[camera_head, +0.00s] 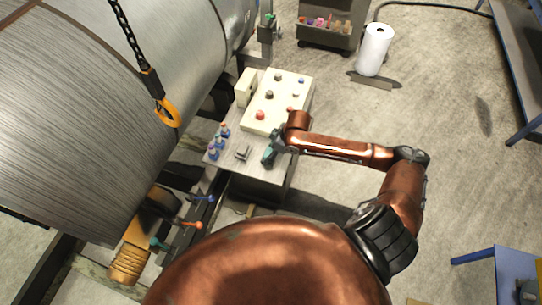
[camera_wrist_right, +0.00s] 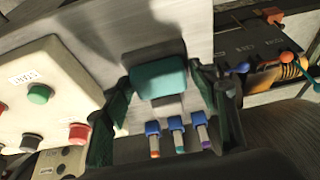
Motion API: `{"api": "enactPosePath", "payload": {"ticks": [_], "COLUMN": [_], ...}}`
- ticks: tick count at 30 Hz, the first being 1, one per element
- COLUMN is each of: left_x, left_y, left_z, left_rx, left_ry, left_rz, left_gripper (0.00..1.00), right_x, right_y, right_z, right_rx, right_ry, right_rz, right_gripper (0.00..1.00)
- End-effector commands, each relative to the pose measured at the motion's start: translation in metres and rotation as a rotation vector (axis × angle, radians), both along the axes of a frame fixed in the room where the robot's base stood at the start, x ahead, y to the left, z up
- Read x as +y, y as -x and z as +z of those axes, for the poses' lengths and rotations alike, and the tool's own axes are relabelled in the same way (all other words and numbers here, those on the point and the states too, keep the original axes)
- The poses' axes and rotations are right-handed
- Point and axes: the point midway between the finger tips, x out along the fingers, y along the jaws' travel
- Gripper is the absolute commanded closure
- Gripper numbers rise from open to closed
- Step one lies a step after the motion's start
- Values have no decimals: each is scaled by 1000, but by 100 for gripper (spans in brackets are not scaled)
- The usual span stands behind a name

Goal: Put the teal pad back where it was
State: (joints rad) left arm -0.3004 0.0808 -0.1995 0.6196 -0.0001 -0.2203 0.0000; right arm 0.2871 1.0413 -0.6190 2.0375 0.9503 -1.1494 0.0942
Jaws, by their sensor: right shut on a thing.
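The teal pad (camera_wrist_right: 160,78) is a rounded block between the fingers of my right gripper (camera_wrist_right: 165,105) in the right wrist view. The gripper is shut on it, above the grey table top. In the head view my right gripper (camera_head: 271,152) is over the front part of the table (camera_head: 228,168), just in front of the cream control box. The pad is hard to tell from the dark green fingers there. Whether the pad touches the table cannot be told. My left gripper is not in view.
The cream control box (camera_head: 278,100) with coloured buttons fills the table's back part. Several blue-capped markers (camera_head: 214,150) stand at its left edge, near a small grey metal piece (camera_head: 243,153). A large metal coil (camera_head: 90,110) and an orange hook (camera_head: 166,112) are left.

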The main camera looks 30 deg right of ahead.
Motion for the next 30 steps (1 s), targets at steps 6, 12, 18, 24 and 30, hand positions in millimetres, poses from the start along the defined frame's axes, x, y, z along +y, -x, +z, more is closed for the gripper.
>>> {"api": "enactPosePath", "payload": {"ticks": [6, 12, 18, 24, 30], "left_x": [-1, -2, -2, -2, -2], "left_y": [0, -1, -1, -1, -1], "left_z": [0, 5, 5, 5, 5], "left_rx": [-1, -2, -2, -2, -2], "left_ry": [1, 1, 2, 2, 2], "left_rz": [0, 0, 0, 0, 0], "left_gripper": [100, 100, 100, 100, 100], "right_x": [-7, -9, -10, -9, -9], "right_y": [-5, -5, -6, -6, -6], "right_z": [-11, -37, -44, -44, -44], "right_rx": [1, 3, -1, 0, 0], "right_ry": [-1, -2, 1, 1, 0], "right_rz": [-1, -1, 1, 2, 1], "right_gripper": [66, 66, 66, 40, 29]}}
